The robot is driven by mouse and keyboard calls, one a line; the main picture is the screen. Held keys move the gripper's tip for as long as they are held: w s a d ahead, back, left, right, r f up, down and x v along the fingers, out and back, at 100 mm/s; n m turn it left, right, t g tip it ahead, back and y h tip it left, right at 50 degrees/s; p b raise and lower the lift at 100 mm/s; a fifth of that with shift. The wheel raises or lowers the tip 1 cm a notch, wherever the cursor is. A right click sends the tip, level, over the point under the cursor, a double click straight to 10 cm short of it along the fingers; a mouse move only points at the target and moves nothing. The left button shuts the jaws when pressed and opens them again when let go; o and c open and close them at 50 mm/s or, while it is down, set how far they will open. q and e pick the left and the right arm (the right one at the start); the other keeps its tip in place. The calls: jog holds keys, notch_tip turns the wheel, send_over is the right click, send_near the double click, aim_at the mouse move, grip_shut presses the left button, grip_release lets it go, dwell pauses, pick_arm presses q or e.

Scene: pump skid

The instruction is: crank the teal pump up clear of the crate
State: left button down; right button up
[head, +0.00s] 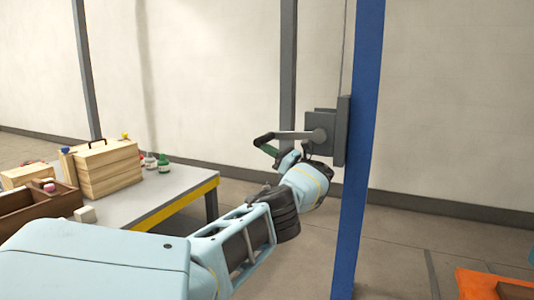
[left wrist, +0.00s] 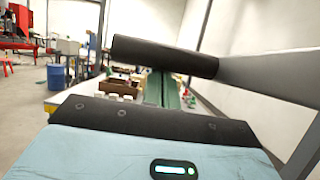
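The winch (head: 340,130) is a grey housing on a blue post (head: 360,150). Its crank arm (head: 298,135) points left and ends in a black handle (head: 264,139). My left gripper (head: 270,151) is at the handle, its green finger part just below it. In the left wrist view the black handle (left wrist: 165,56) crosses in front of the green finger part (left wrist: 163,90), and the grey crank arm (left wrist: 265,75) runs right. Whether the fingers are closed around the handle is hidden. My right gripper, the teal pump and the crate are not seen.
A yellow-edged table (head: 185,197) at left holds a wooden box (head: 108,168), a brown tray (head: 40,208) and small bottles (head: 163,163). An orange object (head: 478,285) shows at bottom right. A thin cable (head: 344,45) rises above the winch. The floor right of the post is mostly clear.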

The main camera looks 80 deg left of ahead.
pick_arm(q)
jog(key=shift+r+p, duration=0.35)
jog(key=shift+r, duration=0.65)
pick_arm(e)
jog(key=shift+s+a+r, duration=0.1)
jog(key=shift+s+r, duration=0.2)
pick_arm(q)
jog(key=shift+s, duration=0.1)
pick_arm(e)
jog(key=shift+w, duration=0.35)
